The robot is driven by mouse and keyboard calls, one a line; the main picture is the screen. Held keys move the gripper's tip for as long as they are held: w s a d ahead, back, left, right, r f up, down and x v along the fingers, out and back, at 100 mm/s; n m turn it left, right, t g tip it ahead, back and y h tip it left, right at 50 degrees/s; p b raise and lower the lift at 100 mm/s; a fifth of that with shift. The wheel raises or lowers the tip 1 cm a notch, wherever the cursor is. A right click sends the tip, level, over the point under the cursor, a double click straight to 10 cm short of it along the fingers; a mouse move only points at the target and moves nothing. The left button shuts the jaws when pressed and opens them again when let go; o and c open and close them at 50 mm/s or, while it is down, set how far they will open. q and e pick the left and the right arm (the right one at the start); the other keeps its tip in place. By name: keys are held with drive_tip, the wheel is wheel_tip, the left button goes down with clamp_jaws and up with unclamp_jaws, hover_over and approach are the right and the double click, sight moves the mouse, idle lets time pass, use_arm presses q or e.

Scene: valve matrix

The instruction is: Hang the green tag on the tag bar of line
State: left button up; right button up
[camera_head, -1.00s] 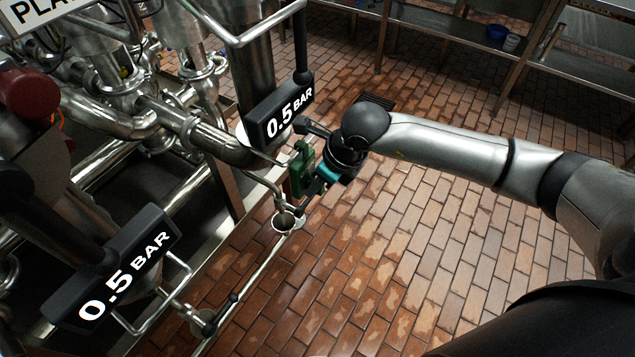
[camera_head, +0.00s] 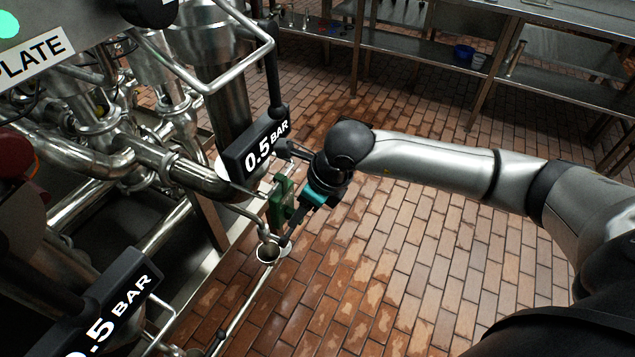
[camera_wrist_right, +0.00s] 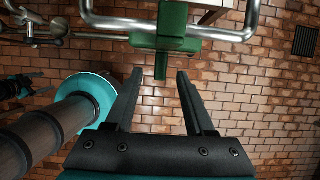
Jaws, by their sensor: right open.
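The green tag (camera_head: 281,203) hangs upright below the upper black "0.5 BAR" sign (camera_head: 258,155). In the right wrist view, the green tag (camera_wrist_right: 172,22) is at a shiny bent metal bar (camera_wrist_right: 125,24), with a narrow green part reaching down between my fingers. It appears to hang on this bar; the exact contact is unclear. My right gripper (camera_head: 287,194) is open just to the right of the tag. In its wrist view the gripper (camera_wrist_right: 159,73) has clear gaps between its two fingers and the green strip. My left gripper is not in view.
Steel pipes and valves (camera_head: 125,160) crowd the left side. A second "0.5 BAR" sign (camera_head: 110,315) is at the lower left. The tiled floor (camera_head: 400,260) is open; steel tables (camera_head: 560,95) stand behind.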

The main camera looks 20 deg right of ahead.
drive_tip(key=p+v, duration=0.1)
drive_tip(key=v, duration=1.1)
drive_tip(key=shift+r, duration=0.3)
drive_tip(key=shift+s, duration=0.15)
